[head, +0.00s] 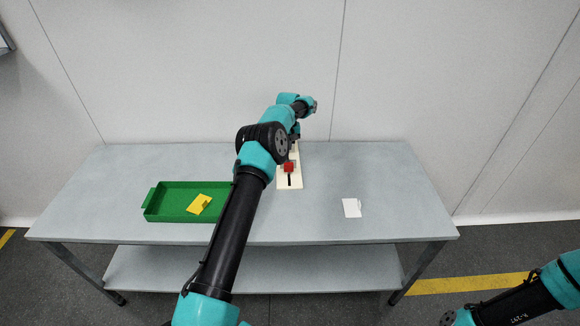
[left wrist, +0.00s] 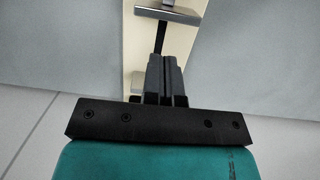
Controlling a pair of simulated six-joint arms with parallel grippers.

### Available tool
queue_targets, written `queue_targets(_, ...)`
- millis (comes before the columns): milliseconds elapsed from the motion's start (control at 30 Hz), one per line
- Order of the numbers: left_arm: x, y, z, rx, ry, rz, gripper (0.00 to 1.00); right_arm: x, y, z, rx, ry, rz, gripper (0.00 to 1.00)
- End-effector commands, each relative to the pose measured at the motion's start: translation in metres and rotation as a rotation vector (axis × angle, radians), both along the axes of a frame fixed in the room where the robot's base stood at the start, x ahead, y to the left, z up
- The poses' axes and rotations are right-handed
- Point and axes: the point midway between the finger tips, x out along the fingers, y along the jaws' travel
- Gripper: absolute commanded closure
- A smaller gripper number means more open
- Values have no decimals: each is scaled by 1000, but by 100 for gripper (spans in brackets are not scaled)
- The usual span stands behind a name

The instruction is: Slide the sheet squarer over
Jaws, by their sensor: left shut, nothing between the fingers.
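A cream board (head: 290,181) with a dark lengthwise slot lies on the table, partly hidden behind my left arm. A red block (head: 288,168) sits on it over the slot. In the left wrist view the cream board (left wrist: 189,47) shows with its slot and a grey bar (left wrist: 168,14) across it; I cannot tell which part is the sheet squarer. My left gripper (left wrist: 164,58) is shut and empty, its fingers over the board and apart from the grey bar in the picture. My right gripper is out of view.
A green tray (head: 152,207) holding a yellow piece (head: 199,204) stands left of my left arm. A small white piece (head: 352,208) lies on the grey table (head: 400,185) at the right. The table's right part is otherwise clear, with a wall behind.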

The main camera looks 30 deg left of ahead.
Motion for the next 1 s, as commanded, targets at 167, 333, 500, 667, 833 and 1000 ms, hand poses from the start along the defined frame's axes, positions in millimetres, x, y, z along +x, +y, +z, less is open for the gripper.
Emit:
queue_targets(167,-7,-5,1,0,2,0,100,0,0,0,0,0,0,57)
queue_targets(333,-16,-10,1,-1,1,-1,100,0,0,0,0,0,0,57)
queue_targets(500,-25,-16,1,-1,1,0,100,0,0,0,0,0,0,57)
queue_targets(667,-36,-23,1,-1,1,-1,100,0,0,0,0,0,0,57)
queue_targets(833,-48,-31,1,0,1,-1,100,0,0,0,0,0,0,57)
queue_targets(1000,-61,-39,1,0,0,-1,100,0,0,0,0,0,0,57)
